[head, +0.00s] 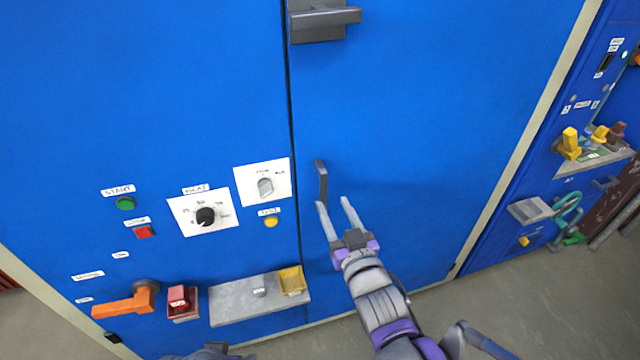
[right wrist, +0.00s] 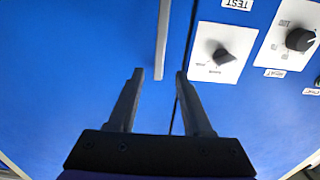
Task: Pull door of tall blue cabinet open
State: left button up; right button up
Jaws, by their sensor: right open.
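The tall blue cabinet (head: 120,80) fills most of the head view, and its right-hand door (head: 420,120) looks closed along a dark vertical seam. A slim grey upright handle (head: 321,181) stands on that door just right of the seam. My right gripper (head: 333,203) is open, with its fingertips just below the handle in the head view. In the right wrist view the grey handle bar (right wrist: 163,40) reaches down between the open fingertips of my right gripper (right wrist: 159,75); I cannot tell whether they touch. My left gripper is not in view.
Left of the seam are a dial panel (head: 199,215), a switch panel (head: 263,182), an orange lever (head: 125,303) and a grey ledge (head: 258,297) sticking out. A dark grey latch (head: 322,20) juts out above. Floor (head: 440,310) shows at lower right.

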aim_at(325, 186)
jog(key=x, duration=0.8)
jog(key=shift+w+f, duration=0.1)
jog(key=shift+w, duration=0.15)
grip_shut()
dwell(1.0)
